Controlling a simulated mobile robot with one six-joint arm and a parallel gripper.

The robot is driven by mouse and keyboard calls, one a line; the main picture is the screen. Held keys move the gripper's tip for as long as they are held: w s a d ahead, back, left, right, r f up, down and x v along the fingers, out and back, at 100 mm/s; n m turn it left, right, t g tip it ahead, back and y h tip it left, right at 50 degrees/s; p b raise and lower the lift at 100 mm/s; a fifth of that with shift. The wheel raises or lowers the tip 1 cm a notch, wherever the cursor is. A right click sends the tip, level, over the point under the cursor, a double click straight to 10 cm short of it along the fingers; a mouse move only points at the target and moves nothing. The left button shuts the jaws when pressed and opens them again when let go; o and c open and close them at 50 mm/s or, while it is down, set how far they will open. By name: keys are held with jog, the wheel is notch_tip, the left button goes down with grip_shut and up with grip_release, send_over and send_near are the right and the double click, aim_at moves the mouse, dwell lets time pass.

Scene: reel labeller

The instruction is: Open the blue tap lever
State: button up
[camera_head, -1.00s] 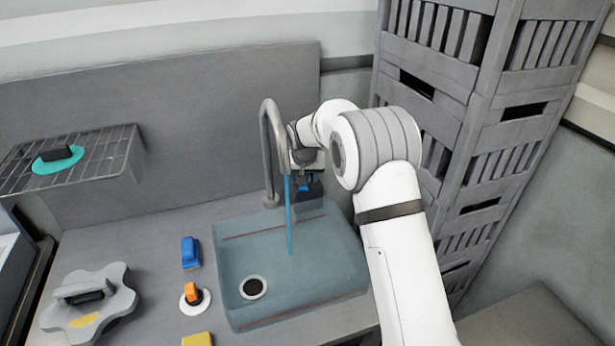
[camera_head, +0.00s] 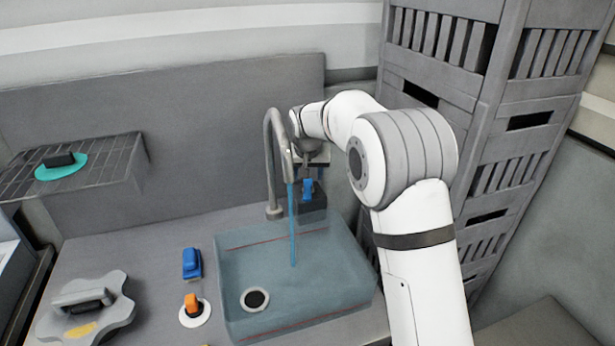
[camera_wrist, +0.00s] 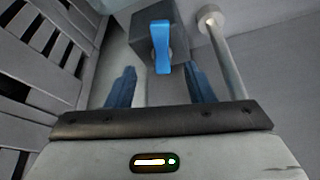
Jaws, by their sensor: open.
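The blue tap lever (camera_head: 307,190) sits on a dark grey block (camera_head: 314,205) behind the sink, right of the curved grey faucet (camera_head: 270,150). A blue stream (camera_head: 292,225) runs from the spout into the sink (camera_head: 350,265). In the wrist view the lever (camera_wrist: 161,42) points toward my gripper (camera_wrist: 160,70), its lower end lying between the two blue fingers in the picture. The fingers are apart and hold nothing. I see no clear contact with the lever. In the head view my arm's end is just above the lever and partly hidden by the spout.
Tall stacked grey crates (camera_head: 440,70) stand close to the right of my arm. A wire rack (camera_head: 110,165) is at the left.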

aim_at(308, 189)
jog(key=shift+d, duration=0.1)
jog(key=shift+c, duration=0.8)
jog(key=d+b, duration=0.1)
jog(key=d, duration=0.1)
jog(key=d+f+y+b, duration=0.1)
jog(key=d+b, duration=0.1)
jog(key=d, duration=0.1)
jog(key=d+f+g+y+b, duration=0.1)
jog(key=d+b, duration=0.1)
jog(key=shift+s+d, duration=0.25)
jog(key=shift+s, duration=0.15)
jog(key=c, duration=0.6)
jog(key=d+y+b, duration=0.1)
jog(key=d+r+y+b, duration=0.1)
jog(key=d, duration=0.1)
jog(key=d+y+b, duration=0.1)
jog(key=shift+s+d+r+n+t, duration=0.2)
jog(key=shift+s+r+n+t, duration=0.1)
jog(key=shift+n, duration=0.1)
grip_shut()
jog(key=w+a+f+p, duration=0.2)
jog(key=w+a+f, duration=0.1)
jog(key=a+f, duration=0.4)
jog(key=shift+w+a+f+y, duration=0.2)
jog(key=shift+a+y, duration=0.1)
jog(key=shift+a, duration=0.45)
